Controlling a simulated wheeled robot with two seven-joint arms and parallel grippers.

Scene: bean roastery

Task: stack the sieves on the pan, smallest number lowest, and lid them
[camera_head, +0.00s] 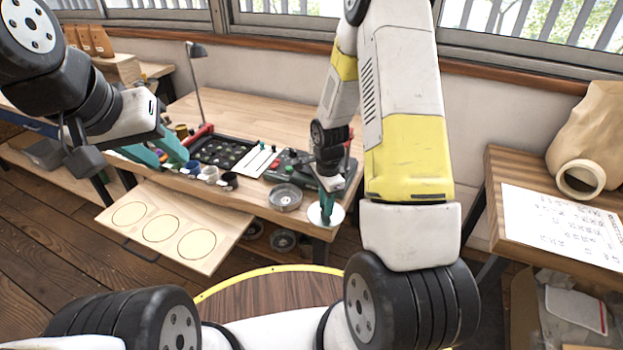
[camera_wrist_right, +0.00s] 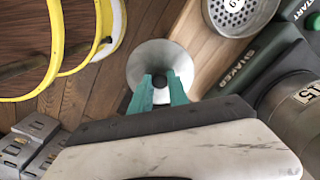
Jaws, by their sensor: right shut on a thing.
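My right gripper (camera_head: 326,212) is shut on the dark knob of a round silver lid (camera_wrist_right: 145,60). The lid hangs level at the table's front right corner, partly over the floor. A steel sieve marked 15 (camera_wrist_right: 300,108) stands by the green-black shaker (camera_wrist_right: 262,55) in the right wrist view; my arm hides it in the head view. A shallow perforated metal dish (camera_head: 285,197) sits at the table's front edge, and it also shows in the wrist view (camera_wrist_right: 238,12). My left gripper (camera_head: 158,153) is open and empty above the table's left part.
A pull-out board (camera_head: 168,228) with three empty ring marks juts from the table front. Small cups (camera_head: 210,173) and a dark bean tray (camera_head: 222,150) lie further back. Round metal pieces (camera_head: 283,240) show under the table. A side table (camera_head: 492,200) stands at right.

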